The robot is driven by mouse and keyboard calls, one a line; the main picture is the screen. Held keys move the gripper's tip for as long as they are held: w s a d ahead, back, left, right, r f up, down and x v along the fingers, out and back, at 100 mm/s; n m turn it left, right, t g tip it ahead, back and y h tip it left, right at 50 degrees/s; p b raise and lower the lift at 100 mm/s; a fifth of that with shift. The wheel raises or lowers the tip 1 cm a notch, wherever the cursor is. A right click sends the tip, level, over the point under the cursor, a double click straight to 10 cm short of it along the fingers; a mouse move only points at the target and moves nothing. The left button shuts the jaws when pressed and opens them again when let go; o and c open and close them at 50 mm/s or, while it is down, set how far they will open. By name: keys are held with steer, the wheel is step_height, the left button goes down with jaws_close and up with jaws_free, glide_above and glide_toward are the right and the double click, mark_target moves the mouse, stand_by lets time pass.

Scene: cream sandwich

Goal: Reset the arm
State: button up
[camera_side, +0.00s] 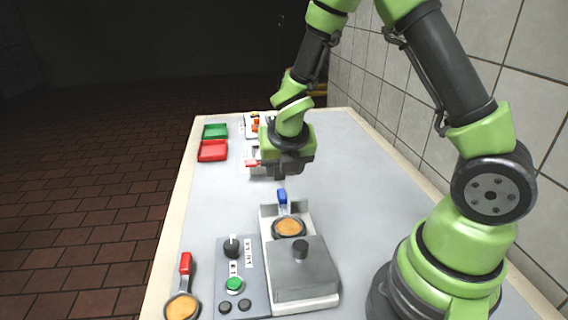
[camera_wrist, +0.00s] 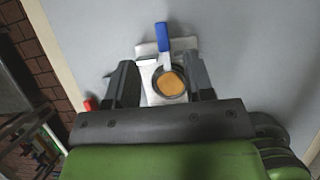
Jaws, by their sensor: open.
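My gripper (camera_side: 283,172) hangs above the middle of the table in the side view, pointing down and apart from everything below. In the wrist view its two dark fingers (camera_wrist: 160,64) are spread, with nothing between them that I can see held. Below lies a small round pan with a blue handle (camera_side: 282,196), with a tan disc (camera_side: 289,227) in it. The wrist view shows the pan's blue handle (camera_wrist: 162,31) and tan disc (camera_wrist: 171,83) too.
A red-handled pan (camera_side: 182,306) with a tan disc lies at the front left, beside a control panel (camera_side: 253,285) with a green button. A green tray (camera_side: 215,131) and red tray (camera_side: 212,151) are at the back left. A pale object partly hides behind my gripper.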

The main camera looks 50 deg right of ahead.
steer(key=shift+r, duration=0.1)
steer(key=s+r+m+t, duration=0.1)
steer(key=s+r+m, duration=0.5)
steer(key=r+m, duration=0.75)
steer(key=s+a+r+m+t+y, duration=0.1)
steer(key=s+a+m, duration=0.3)
steer(key=m, duration=0.5)
steer(key=s+a+r+m+t+y, duration=0.1)
steer(key=s+a+r+m+y, duration=0.3)
steer(key=s+m, duration=0.3)
steer(key=shift+a+m+t+y, duration=0.25)
steer(key=shift+m+t+y, duration=0.05)
steer(key=shift+m, duration=0.55)
